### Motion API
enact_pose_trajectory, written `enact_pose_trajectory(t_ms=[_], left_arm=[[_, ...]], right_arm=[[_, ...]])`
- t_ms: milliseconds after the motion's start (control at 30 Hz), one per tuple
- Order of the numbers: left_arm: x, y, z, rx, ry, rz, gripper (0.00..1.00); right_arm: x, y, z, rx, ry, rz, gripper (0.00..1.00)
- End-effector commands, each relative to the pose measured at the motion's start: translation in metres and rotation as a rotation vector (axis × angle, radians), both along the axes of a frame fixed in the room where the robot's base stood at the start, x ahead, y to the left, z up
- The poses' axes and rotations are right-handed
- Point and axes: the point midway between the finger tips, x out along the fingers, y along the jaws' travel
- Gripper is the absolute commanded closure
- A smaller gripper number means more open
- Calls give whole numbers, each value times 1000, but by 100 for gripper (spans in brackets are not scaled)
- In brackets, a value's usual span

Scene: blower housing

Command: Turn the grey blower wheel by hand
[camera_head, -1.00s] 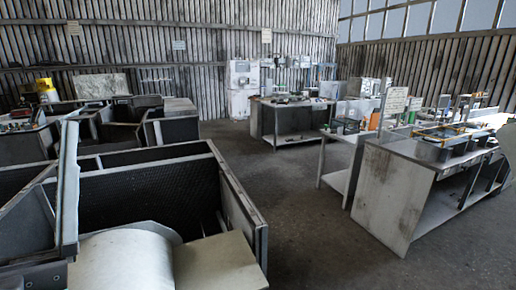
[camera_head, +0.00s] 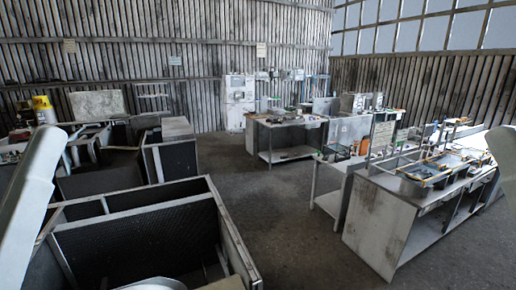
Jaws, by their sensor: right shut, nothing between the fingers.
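The grey blower wheel cannot be made out clearly. A pale rounded surface (camera_head: 152,284) is cut off by the bottom edge and may be part of it or of its casing. Beside it stands a dark open box-like housing with a grey rim (camera_head: 236,238). A pale link of my left arm (camera_head: 32,195) crosses the left edge, and its gripper is out of view. A pale part of my right arm (camera_head: 507,165) shows at the right edge. My right gripper is shut and empty; its fingertips are hard to make out.
More dark boxes with grey rims (camera_head: 170,148) stand at the left. A metal workbench (camera_head: 375,222) with frames and small items stands at the right. Another bench (camera_head: 283,120) is farther back. Bare floor (camera_head: 290,225) lies between the housing and the right bench.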

Motion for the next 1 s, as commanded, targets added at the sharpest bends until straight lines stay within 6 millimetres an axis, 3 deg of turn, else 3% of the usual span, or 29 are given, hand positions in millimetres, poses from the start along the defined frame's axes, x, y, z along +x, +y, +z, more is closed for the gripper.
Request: enact_pose_trajectory(t_ms=[33, 200, 733, 900, 967, 1000], left_arm=[[0, 0, 44, 0, 1, 0, 19], [0, 0, 77, 0, 1, 0, 19], [-1, 0, 77, 14, -8, 15, 19], [-28, -6, 102, 71, -204, 53, 19], [-30, -10, 107, 85, -279, 54, 19], [-23, -11, 100, 88, -306, 52, 19]], right_arm=[[0, 0, 44, 0, 0, 0, 100], [0, 0, 77, 0, 1, 0, 100], [0, 0, 75, 0, 1, 0, 100], [0, 0, 76, 0, 1, 0, 100], [0, 0, 76, 0, 1, 0, 100], [0, 0, 74, 0, 0, 0, 100]])
